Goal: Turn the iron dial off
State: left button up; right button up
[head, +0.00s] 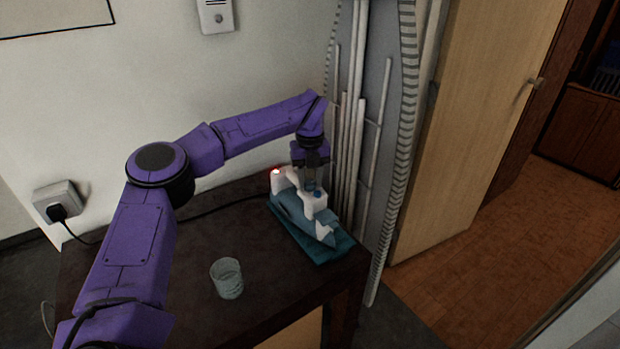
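The iron (297,217) is white and blue-teal and lies on a teal pad (340,246) at the far right part of the dark table. A small red light (276,170) glows at its back end. A small blue part, possibly the dial (317,193), shows on its top. My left gripper (310,185) points down right over the iron's top at this part. Its fingers are small and partly blend with the iron, so I cannot tell their opening or whether they touch. My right gripper is not in view.
A glass (227,278) stands on the dark table (185,290) left of the iron. A black cord runs from the iron to a wall socket (58,202). A folded ironing board (372,130) leans upright behind the table, beside a wooden door (470,120).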

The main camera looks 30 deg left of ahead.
pick_arm(q)
jog(key=shift+f+n+b, duration=0.2)
jog(key=shift+n+b, duration=0.7)
jog(key=shift+b, duration=0.2)
jog(key=n+b, duration=0.6)
jog(key=shift+n, duration=0.4)
jog(key=shift+r+n+b, duration=0.2)
jog(key=shift+n+b, duration=0.8)
jog(key=o, duration=1)
